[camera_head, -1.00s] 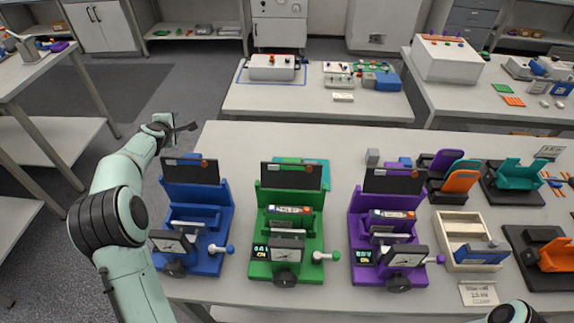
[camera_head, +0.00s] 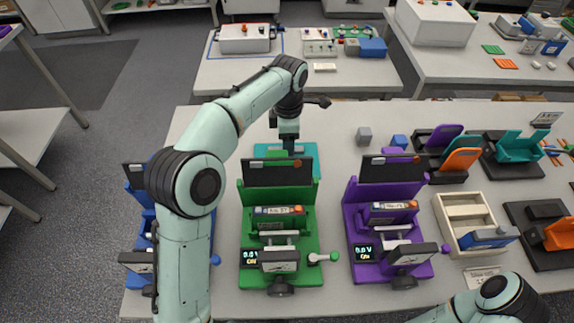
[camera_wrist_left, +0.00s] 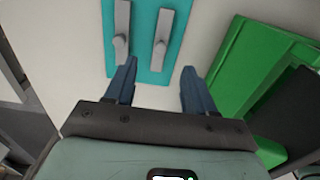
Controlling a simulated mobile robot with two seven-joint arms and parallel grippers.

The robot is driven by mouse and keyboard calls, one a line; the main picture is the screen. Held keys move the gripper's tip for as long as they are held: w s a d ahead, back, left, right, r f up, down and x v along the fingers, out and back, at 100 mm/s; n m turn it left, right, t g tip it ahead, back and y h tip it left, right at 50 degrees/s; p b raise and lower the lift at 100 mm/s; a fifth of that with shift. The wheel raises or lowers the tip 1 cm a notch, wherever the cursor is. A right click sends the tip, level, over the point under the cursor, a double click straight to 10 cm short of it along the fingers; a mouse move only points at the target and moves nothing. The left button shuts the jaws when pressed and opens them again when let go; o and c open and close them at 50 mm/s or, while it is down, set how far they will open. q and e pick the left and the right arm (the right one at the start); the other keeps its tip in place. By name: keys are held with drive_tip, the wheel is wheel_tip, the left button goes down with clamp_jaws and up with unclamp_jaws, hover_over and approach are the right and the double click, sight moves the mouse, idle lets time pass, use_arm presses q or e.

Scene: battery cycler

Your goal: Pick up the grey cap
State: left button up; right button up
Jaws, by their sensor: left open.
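A small grey block (camera_head: 364,136), which may be the grey cap, stands on the table beside a blue block (camera_head: 400,141). My left gripper (camera_head: 289,150) points down behind the green cycler (camera_head: 279,210), left of the grey block and over a teal plate (camera_head: 311,158). In the left wrist view, the open, empty fingers of my left gripper (camera_wrist_left: 158,72) straddle the near part of the teal plate (camera_wrist_left: 146,74). Two grey bar-like pieces, a left one (camera_wrist_left: 121,30) and a right one (camera_wrist_left: 162,38), lie on it. My right gripper is out of view.
The green cycler's upright panel (camera_head: 278,173) stands close to my left gripper. A purple cycler (camera_head: 387,230) stands to the right, and a blue one (camera_head: 140,180) is partly hidden by my left arm. A cream tray (camera_head: 441,218) stands farther right.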

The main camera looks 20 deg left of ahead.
use_arm(q)
wheel_tip(320, 180, down, 4)
drive_tip(key=shift+s+f+b, duration=0.1)
drive_tip(key=shift+b, duration=0.2)
drive_tip(key=shift+f+b, duration=0.3)
drive_tip(key=shift+f, duration=2.4)
drive_tip(key=shift+d, duration=0.1)
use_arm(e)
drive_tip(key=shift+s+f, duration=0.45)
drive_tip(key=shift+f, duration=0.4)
use_arm(q)
clamp_jaws()
